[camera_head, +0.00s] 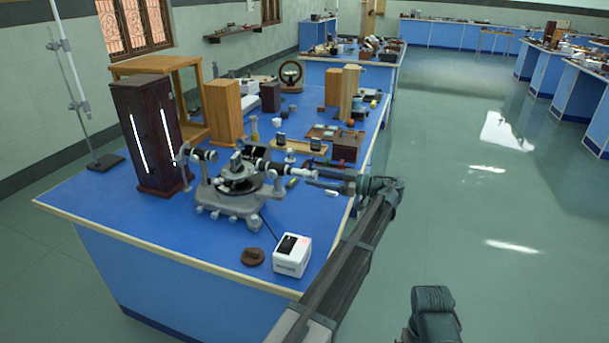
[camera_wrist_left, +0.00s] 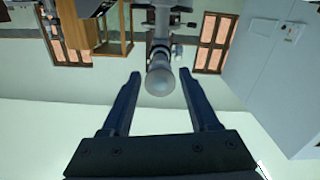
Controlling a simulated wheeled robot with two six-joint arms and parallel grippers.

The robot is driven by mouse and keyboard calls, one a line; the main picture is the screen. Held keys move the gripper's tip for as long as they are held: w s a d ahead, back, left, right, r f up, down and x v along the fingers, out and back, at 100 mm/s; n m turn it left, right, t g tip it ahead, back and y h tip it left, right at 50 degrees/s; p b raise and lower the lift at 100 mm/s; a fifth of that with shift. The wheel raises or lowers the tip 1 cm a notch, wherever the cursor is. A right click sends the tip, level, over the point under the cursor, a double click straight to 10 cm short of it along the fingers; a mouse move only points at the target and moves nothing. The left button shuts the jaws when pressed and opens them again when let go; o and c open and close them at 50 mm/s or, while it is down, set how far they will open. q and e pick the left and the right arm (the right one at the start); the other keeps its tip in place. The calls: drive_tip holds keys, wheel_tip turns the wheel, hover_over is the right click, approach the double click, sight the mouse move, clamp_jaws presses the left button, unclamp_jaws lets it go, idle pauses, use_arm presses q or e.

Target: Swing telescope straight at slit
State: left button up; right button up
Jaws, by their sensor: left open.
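The grey spectrometer (camera_head: 232,198) stands on the blue bench with a round table at its middle. Its telescope (camera_head: 280,167) points right and slightly toward me, ending in a pale eyepiece. The collimator (camera_head: 200,155) is on the left, next to a dark wooden lamp box (camera_head: 150,140) with bright vertical slits. My left gripper (camera_head: 318,179) is open at the eyepiece end. In the left wrist view the round eyepiece (camera_wrist_left: 160,82) lies between the open fingertips (camera_wrist_left: 160,74), with gaps on both sides. Contact cannot be told. My right gripper cannot be made out.
A white box with a black top (camera_head: 292,255) and a brown round piece (camera_head: 253,257) lie at the bench's near edge. Wooden blocks (camera_head: 222,112) and small instruments stand behind the spectrometer. A retort stand (camera_head: 103,161) is at the left. Open floor lies right.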

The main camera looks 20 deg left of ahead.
use_arm(q)
drive_tip(key=d, duration=0.8)
drive_tip(key=shift+w+d, duration=0.2)
drive_tip(key=shift+w, duration=0.2)
